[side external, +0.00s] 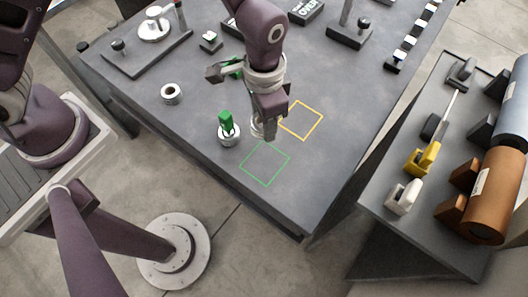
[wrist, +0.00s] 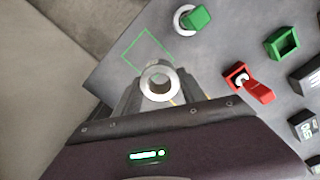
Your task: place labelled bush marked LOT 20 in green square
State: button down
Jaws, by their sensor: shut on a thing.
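My gripper (side external: 266,126) is shut on a silver ring-shaped bush (wrist: 146,81), seen end-on between the two fingers in the wrist view. The fingers hide much of this bush in the side view, and I cannot read any label on it. The green square (side external: 265,163) is an empty outline on the table, just in front of my gripper in the side view. It also shows in the wrist view (wrist: 148,48), just beyond the held bush. I cannot tell how high the bush is above the table.
Left of my gripper stands another silver bush (side external: 229,140) with a green plug (side external: 226,122) in it. A loose ring (side external: 171,93) lies farther left. A yellow square outline (side external: 301,120) lies to the right. A red part (wrist: 248,82) and a green open box (wrist: 283,43) show in the wrist view.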

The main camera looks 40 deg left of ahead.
aim_at(266, 162)
jog(key=shift+m, duration=0.3)
jog(key=f, duration=0.3)
jog(key=s+d+f, duration=0.1)
jog(key=f, duration=0.3)
jog(key=s+d+f, duration=0.1)
jog(key=f, duration=0.3)
jog(key=shift+f, duration=0.2)
jog(key=c, duration=0.7)
grip_release()
jog(key=shift+o, duration=0.2)
